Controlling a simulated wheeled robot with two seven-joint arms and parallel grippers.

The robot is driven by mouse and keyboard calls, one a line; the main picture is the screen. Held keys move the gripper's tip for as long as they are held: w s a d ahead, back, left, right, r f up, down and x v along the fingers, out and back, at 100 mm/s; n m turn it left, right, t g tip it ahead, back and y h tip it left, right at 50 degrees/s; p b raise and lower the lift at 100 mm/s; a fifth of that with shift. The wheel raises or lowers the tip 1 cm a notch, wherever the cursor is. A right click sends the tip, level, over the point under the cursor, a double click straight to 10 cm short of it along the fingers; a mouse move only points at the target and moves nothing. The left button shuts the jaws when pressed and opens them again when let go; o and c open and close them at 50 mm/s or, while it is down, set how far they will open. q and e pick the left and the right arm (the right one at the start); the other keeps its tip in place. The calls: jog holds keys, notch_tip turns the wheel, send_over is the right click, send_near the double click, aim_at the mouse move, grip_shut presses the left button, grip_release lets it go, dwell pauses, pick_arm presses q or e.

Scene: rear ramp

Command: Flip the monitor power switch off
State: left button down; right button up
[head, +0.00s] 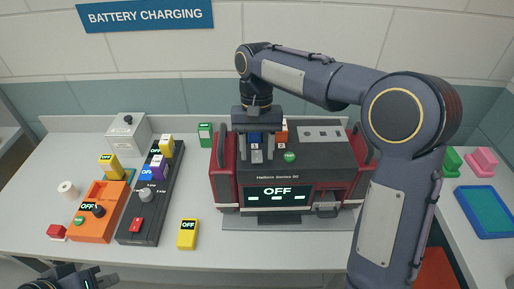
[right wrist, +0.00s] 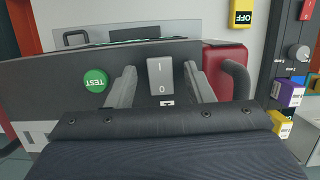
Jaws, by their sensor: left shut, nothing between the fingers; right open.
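The monitor (head: 323,160) is a black unit with red sides on the white bench. Its front screen (head: 277,194) reads OFF. Its grey rocker power switch, marked I and 0, shows in the right wrist view (right wrist: 160,75); I cannot tell which half is pressed in. My right gripper (head: 255,156) points down over the monitor's top. It is open, and its fingers stand on either side of the switch in the right wrist view (right wrist: 161,88), with nothing held. My left gripper (head: 88,279) is shut and empty at the bottom left, partly out of frame, far from the monitor.
A green TEST button (right wrist: 95,80) is close beside one finger. A black power strip (head: 150,205), an orange box (head: 98,215) and a yellow OFF tag (head: 187,234) lie left on the bench. A blue tray (head: 490,212) is at the right. Bare bench shows in front.

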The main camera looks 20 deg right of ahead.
aim_at(258, 151)
jog(key=v, duration=0.7)
jog(key=shift+r, duration=0.35)
jog(key=s+d+t+y, duration=0.2)
jog(key=s+d+t, duration=0.2)
jog(key=s+d, duration=0.6)
jog(key=s+a+f+t, duration=0.1)
jog(key=s+f+t, duration=0.1)
jog(key=s+f, duration=0.2)
jog(key=s+a+f+n+t+y, duration=0.1)
jog(key=s+f, duration=0.4)
jog(key=s, duration=0.5)
jog(key=shift+a+f+t, duration=0.3)
jog(key=shift+a+t, duration=0.2)
jog(key=shift+t, duration=0.3)
